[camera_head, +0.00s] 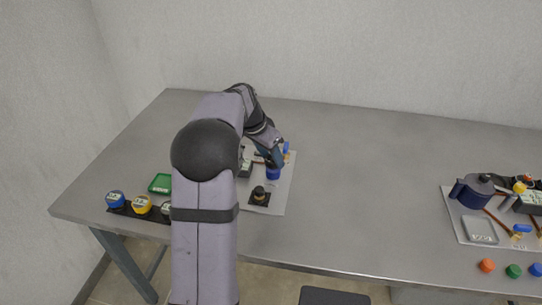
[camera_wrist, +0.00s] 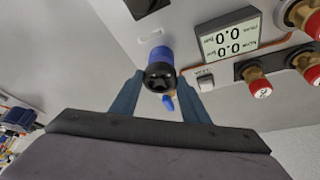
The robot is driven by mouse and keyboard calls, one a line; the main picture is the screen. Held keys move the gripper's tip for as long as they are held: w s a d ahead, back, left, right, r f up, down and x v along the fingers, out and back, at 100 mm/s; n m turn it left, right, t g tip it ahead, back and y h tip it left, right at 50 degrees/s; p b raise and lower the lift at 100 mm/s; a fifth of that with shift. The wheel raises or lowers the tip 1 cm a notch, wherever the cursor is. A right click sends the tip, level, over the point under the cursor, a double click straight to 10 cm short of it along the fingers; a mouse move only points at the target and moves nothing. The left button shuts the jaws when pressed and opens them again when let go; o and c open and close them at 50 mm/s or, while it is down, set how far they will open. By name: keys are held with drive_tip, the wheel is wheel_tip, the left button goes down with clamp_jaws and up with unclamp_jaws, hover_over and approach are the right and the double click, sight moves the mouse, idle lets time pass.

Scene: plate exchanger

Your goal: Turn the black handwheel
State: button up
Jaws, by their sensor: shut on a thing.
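The black handwheel (camera_wrist: 160,77), a round black cap with a cross-like top, sits on a blue cylindrical body (camera_wrist: 159,54) in the wrist view. My gripper (camera_wrist: 161,80) has one dark blue finger on each side of it and is shut on it. The contact faces are hard to see. In the head view my gripper (camera_head: 277,158) reaches down over the grey panel (camera_head: 280,203), just above the blue body (camera_head: 273,173). The handwheel's top is not clear there.
A digital display (camera_wrist: 229,36) and several red-capped brass valves (camera_wrist: 257,84) stand close to my gripper's right in the wrist view. A black knob (camera_head: 259,192) is on the panel's front. A second panel (camera_head: 466,226) with a blue pot (camera_head: 474,190) is far right; the table's middle is clear.

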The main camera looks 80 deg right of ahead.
drive_tip(key=shift+m, duration=0.3)
drive_tip(key=m+g+p, duration=0.1)
drive_tip(key=m, duration=0.1)
drive_tip(key=shift+w+d+m+y, duration=0.1)
drive_tip(key=shift+w+m+y, duration=0.05)
drive_tip(key=shift+m+y, duration=0.2)
drive_tip(key=m+y+p, duration=0.1)
drive_tip(key=m, duration=0.1)
drive_tip(key=shift+d+r+m+g+p, duration=0.1)
drive_tip(key=shift+r+m+g+p, duration=0.05)
drive_tip(key=shift+m+g+p, duration=0.2)
drive_tip(key=m+y+p, duration=0.1)
drive_tip(key=m+p, duration=0.2)
drive_tip(key=shift+d+m+g+p, duration=0.15)
drive_tip(key=shift+m+g+p, duration=0.15)
drive_tip(key=shift+m, duration=0.1)
drive_tip(key=shift+w+m+y+p, duration=0.1)
drive_tip(key=shift+m+y+p, duration=0.25)
drive_tip(key=shift+m+p, duration=0.25)
drive_tip(key=o, duration=1.1)
drive_tip(key=shift+c, duration=0.2)
